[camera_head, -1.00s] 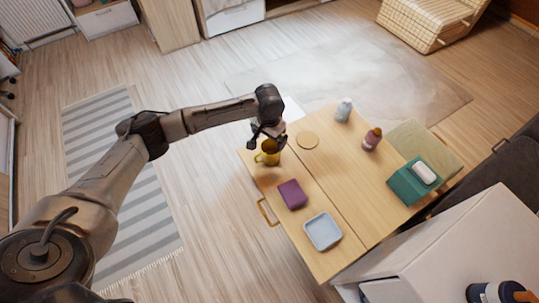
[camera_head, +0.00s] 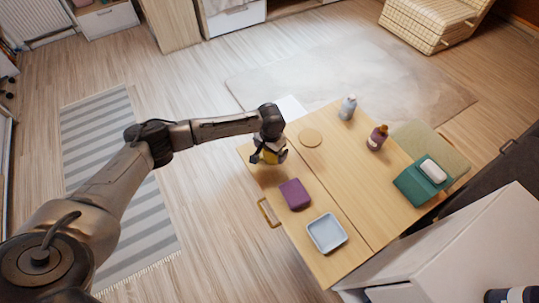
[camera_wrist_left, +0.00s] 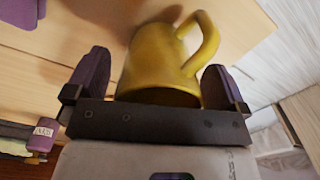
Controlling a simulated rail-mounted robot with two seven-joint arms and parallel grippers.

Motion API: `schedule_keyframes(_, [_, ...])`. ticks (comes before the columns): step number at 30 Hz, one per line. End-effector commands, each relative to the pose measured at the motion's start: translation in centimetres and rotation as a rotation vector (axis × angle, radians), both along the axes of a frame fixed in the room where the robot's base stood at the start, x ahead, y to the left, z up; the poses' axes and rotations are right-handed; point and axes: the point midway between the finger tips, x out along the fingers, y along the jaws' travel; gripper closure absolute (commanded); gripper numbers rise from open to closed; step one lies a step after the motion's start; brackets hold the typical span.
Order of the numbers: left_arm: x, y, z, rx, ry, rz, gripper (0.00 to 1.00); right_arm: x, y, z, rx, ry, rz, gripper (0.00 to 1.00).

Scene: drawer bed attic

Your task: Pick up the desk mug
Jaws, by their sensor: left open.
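The desk mug is yellow and stands near the left corner of the wooden table. In the head view only a small yellow part of the mug (camera_head: 269,157) shows, as my gripper covers most of it. In the left wrist view the mug (camera_wrist_left: 160,65) is large, between the two purple fingers, with its handle towards the upper right. My left gripper (camera_head: 268,155) is open around the mug; the fingers (camera_wrist_left: 158,85) stand on both sides of it, with a gap visible at least on the left side. My right gripper is not in view.
A handle (camera_head: 268,212) juts from the table's left edge.

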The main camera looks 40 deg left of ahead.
Motion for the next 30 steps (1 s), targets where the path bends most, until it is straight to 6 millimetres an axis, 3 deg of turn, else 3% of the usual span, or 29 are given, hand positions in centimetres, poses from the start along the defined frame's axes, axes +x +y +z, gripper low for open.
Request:
schedule_keyframes(2, [0.01, 0.03, -0.83, 0.000, 0.000, 0.000, 0.00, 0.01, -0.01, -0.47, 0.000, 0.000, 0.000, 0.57])
schedule_keyframes(9, [0.00, 0.01, -0.80, 0.000, -0.001, 0.000, 0.01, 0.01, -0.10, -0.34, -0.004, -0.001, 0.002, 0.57])
schedule_keyframes(26, [0.00, 0.00, -0.78, 0.000, -0.001, -0.001, 0.55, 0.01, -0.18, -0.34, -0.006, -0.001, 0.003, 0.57])
schedule_keyframes(30, [0.03, 0.00, -0.73, 0.000, -0.002, -0.001, 0.55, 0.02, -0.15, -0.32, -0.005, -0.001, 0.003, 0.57])
